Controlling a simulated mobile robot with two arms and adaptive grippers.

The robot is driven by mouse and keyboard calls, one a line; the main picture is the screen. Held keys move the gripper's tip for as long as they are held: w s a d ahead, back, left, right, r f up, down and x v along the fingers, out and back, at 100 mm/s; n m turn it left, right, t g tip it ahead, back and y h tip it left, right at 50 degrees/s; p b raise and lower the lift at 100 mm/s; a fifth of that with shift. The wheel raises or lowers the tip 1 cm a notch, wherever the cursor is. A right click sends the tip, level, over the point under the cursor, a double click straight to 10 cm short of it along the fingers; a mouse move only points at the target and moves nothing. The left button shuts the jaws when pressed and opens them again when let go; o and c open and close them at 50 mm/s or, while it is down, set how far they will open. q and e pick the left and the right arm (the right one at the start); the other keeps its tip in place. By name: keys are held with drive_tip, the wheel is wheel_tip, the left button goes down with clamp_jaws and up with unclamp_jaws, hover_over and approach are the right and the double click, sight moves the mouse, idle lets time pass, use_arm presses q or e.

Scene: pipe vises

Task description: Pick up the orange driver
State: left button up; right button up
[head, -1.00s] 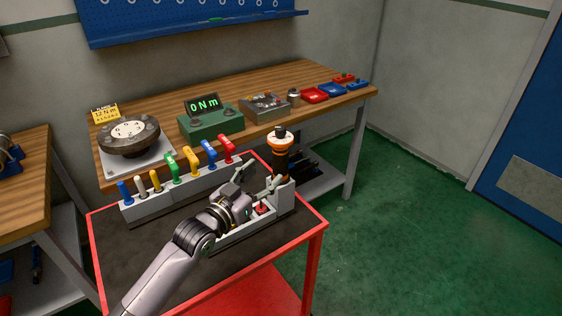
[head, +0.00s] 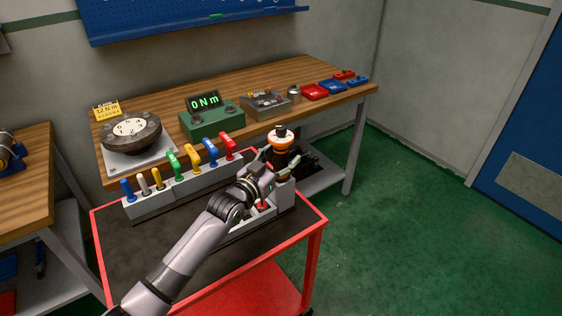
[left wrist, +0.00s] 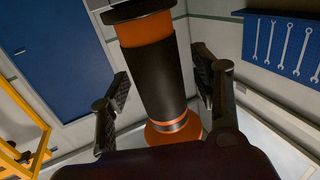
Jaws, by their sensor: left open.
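The orange driver (head: 281,144) is orange and black and stands upright in a grey holder (head: 284,193) at the right end of the red cart. My left gripper (head: 274,157) is at the driver, in front of and beside its body. In the left wrist view the driver (left wrist: 156,75) stands between the two open fingers of my left gripper (left wrist: 161,88). Gaps show between the fingers and the driver's black body. The driver's lower part is partly hidden in the head view. My right gripper is not in view.
A grey rack (head: 148,208) with several coloured-handled tools stands along the cart's back edge. Behind it, the wooden bench (head: 250,82) holds a green torque display (head: 211,120), a round dial device (head: 131,134) and small red and blue trays. Green floor is free to the right.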

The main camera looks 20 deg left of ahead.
use_arm(q)
drive_tip(key=shift+c, duration=0.4)
clamp_jaws()
drive_tip(key=shift+r, duration=0.25)
